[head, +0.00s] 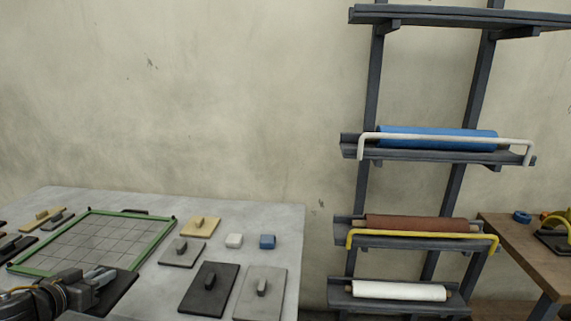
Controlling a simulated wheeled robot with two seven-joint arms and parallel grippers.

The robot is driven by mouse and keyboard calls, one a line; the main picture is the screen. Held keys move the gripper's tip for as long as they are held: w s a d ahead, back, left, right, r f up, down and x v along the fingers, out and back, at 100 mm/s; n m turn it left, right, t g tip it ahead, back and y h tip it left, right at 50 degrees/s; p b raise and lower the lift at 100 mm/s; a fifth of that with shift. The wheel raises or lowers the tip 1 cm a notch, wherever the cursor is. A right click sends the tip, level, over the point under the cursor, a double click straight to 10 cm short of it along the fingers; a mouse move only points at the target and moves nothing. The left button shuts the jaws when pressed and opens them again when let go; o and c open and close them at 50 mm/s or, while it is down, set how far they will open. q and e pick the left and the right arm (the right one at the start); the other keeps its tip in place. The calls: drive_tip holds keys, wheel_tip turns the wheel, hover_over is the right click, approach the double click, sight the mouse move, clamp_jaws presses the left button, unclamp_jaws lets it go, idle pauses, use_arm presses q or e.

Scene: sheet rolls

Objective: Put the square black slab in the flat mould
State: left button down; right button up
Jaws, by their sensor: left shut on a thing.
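My left gripper (98,280) comes in at the lower left and is shut on a black slab (122,287), mostly hidden by the gripper and arm. The slab is at the near right corner of a flat green-framed tray with a grey grid (158,240), which looks like the flat mould. I cannot tell whether the slab touches it. Another black slab with a knob (222,298) lies on the table to the right. My right gripper is not in view.
More slabs lie left of the frame. A rack (372,90) with sheet rolls stands right, beside a wooden table (530,255).

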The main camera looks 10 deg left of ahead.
use_arm(q)
drive_tip(key=s+d+f+m+g+h, duration=0.1)
drive_tip(key=d+m+g+h, duration=0.1)
drive_tip(key=d, duration=0.7)
drive_tip(key=s+d+f+m+g+h, duration=0.1)
drive_tip(key=d+m+g+h, duration=0.1)
drive_tip(key=d+m+h, duration=0.3)
drive_tip(key=s+d+f+m+g+h, duration=0.1)
drive_tip(key=d+m+g+h, duration=0.1)
drive_tip(key=d, duration=1.2)
drive_tip(key=shift+s+m+h, duration=0.4)
drive_tip(key=shift+m+h, duration=0.5)
